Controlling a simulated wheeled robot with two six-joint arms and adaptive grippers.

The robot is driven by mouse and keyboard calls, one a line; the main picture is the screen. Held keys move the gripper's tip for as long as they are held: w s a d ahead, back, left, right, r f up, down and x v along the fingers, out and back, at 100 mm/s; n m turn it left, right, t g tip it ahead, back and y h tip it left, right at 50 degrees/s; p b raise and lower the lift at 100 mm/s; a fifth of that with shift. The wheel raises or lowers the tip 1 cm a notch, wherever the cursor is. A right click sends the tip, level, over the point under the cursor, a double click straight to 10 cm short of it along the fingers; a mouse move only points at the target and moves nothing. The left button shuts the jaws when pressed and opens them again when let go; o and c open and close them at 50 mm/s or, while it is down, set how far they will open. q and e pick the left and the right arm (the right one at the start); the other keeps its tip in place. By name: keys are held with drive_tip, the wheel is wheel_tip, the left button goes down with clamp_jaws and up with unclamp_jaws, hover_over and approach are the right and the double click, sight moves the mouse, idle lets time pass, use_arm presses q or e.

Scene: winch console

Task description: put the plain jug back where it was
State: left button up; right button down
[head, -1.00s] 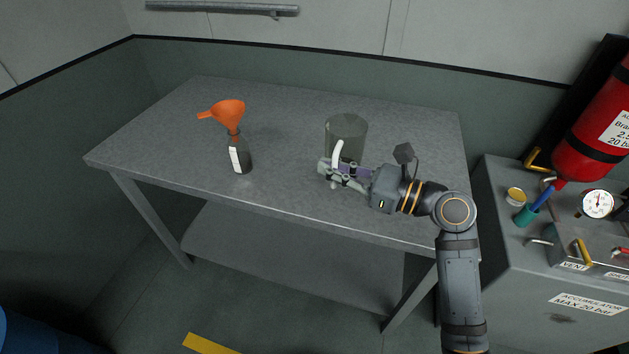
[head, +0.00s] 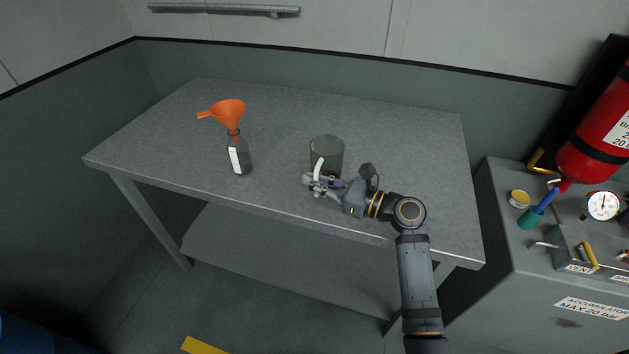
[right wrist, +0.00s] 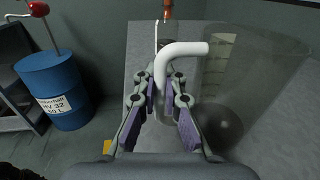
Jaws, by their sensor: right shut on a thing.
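The plain jug (head: 330,149) is a clear grey, see-through vessel with a white handle (head: 319,169). It is upright over the front middle of the grey table; I cannot tell whether its base touches the top. My right gripper (head: 314,184) is shut on the handle, at the jug's near side. In the right wrist view the white handle (right wrist: 182,60) runs down between the purple-padded fingers, and the jug's clear wall (right wrist: 265,85) fills the right side. My left gripper is not in view.
A dark bottle (head: 238,156) with a white label and an orange funnel (head: 229,113) in it stands left of the jug. The grey table (head: 410,125) is clear behind and right. A console (head: 530,275) with a gauge and red extinguisher (head: 597,140) adjoins right.

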drive_tip(key=c, duration=1.4)
unclamp_jaws()
drive_tip(key=shift+c, duration=0.2)
drive_tip(key=shift+r, duration=0.1)
drive_tip(key=b+v, duration=0.1)
drive_tip(key=v, duration=1)
drive_tip(key=shift+f, duration=0.2)
drive_tip(key=shift+s+d+r, duration=0.1)
drive_tip(key=shift+s+d, duration=0.2)
drive_tip(key=shift+d, duration=0.15)
